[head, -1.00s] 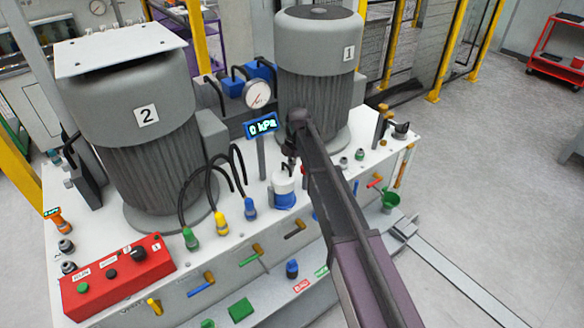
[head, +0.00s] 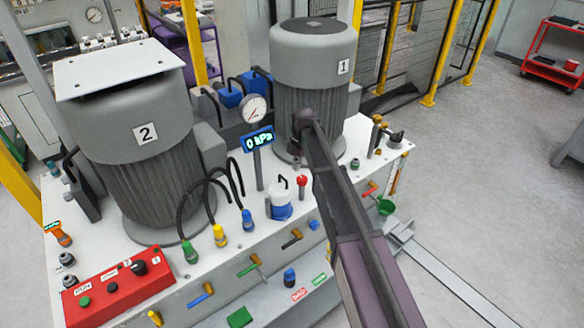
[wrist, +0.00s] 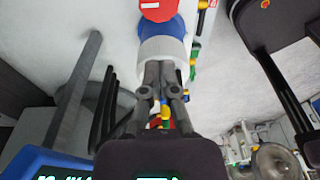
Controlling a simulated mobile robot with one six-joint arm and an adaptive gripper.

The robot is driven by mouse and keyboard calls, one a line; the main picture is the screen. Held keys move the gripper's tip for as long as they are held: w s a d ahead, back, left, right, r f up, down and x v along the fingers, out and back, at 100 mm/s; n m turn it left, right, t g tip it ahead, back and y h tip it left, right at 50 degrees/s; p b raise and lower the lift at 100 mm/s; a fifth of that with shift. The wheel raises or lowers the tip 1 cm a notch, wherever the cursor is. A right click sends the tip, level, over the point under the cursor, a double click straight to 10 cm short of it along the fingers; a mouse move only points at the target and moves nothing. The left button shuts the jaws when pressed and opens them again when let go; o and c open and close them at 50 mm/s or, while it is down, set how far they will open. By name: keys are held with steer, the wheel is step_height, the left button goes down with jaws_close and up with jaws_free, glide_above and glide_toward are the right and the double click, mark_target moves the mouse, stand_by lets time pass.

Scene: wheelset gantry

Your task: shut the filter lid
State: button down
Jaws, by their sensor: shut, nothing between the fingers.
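The filter is a small white and blue canister (head: 280,200) on the white bench top, in front of the gauge post. Its white upper part narrows to a small top; the pictures are too small to tell how the lid sits. In the wrist view a white round part (wrist: 163,48) with blue beside it, seemingly the filter, lies just beyond my gripper (wrist: 164,68). My gripper's fingers are together and empty; they overlap the white part's edge in the picture, and contact cannot be told.
A red knob (head: 302,181) stands close right of the filter. The gauge (head: 255,109) and its 0 kPa display (head: 258,139) stand behind it. Motor 1 (head: 312,60) rises behind my arm. Hoses with coloured plugs (head: 220,235) lie to the left.

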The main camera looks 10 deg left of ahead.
steer(key=shift+w+d+r+p, duration=0.55)
steer(key=shift+r+p, duration=0.05)
steer(key=shift+r, duration=0.15)
steer(key=shift+w+d+r+p, duration=0.5)
steer(key=shift+w+r+p, duration=0.1)
steer(key=shift+r, duration=0.15)
steer(key=s+d+m+t+h, duration=0.1)
steer(key=s+d+m, duration=2.6)
steer(key=d, duration=0.1)
steer(key=shift+s+d+f, duration=0.15)
steer(key=shift+d, duration=0.2)
steer(key=c, duration=1.4)
jaws_free()
